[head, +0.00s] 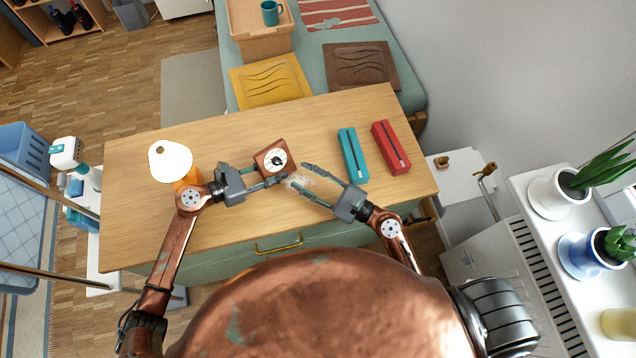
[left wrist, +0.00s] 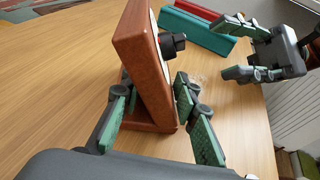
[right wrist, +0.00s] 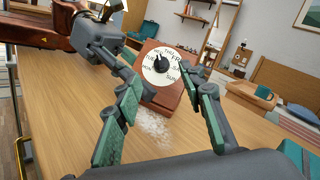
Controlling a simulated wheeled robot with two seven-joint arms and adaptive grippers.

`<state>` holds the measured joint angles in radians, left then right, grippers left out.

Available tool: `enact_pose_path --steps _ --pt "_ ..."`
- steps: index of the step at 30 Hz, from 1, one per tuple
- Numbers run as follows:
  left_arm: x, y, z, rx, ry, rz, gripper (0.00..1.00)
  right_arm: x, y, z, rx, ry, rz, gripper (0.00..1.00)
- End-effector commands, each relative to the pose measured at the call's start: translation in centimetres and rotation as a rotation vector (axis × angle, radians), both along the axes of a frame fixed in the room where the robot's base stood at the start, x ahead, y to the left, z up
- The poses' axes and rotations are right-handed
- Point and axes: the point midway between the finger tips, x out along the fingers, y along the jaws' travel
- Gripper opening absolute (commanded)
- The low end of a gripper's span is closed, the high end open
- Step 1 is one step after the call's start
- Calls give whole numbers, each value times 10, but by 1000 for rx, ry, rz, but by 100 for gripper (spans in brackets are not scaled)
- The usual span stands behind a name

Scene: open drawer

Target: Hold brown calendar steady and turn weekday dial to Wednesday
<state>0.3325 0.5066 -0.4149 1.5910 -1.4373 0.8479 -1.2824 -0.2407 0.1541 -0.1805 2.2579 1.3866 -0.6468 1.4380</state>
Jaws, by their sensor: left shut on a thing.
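The brown calendar (head: 266,150) stands on the wooden table, with a white weekday dial (right wrist: 148,76) and a black knob (right wrist: 158,64) on its face. The knob also shows from the side in the left wrist view (left wrist: 173,45). I cannot tell exactly which day the knob points to. My left gripper (left wrist: 152,90) is shut on the calendar low down, one finger on the back side and one on the face side. My right gripper (head: 299,175) is open and empty in front of the dial, its fingers apart and not visibly touching the knob.
A teal box (head: 352,155) and a red box (head: 390,147) lie to the right on the table (head: 220,235). A whitish translucent patch (right wrist: 155,126) lies before the calendar. A drawer handle (head: 278,246) is at the front.

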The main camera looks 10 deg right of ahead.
Motion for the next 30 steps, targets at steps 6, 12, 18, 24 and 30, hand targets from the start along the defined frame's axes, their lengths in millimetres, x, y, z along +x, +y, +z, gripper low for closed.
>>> enact_pose_path --steps 6,12,18,24,30 --pt "-1 1 -6 10 4 0 14 -25 -26 -5 -3 2 0 37" --pt "-1 1 -6 10 4 0 14 -34 -34 -5 0 0 1 37" --pt "-1 1 -6 10 4 0 14 -34 -35 -4 0 0 1 37" --pt "-1 1 -6 10 4 0 31 -34 -35 -4 0 0 0 37" --pt "-1 1 -5 8 4 0 45 -34 -35 -4 0 0 0 37"
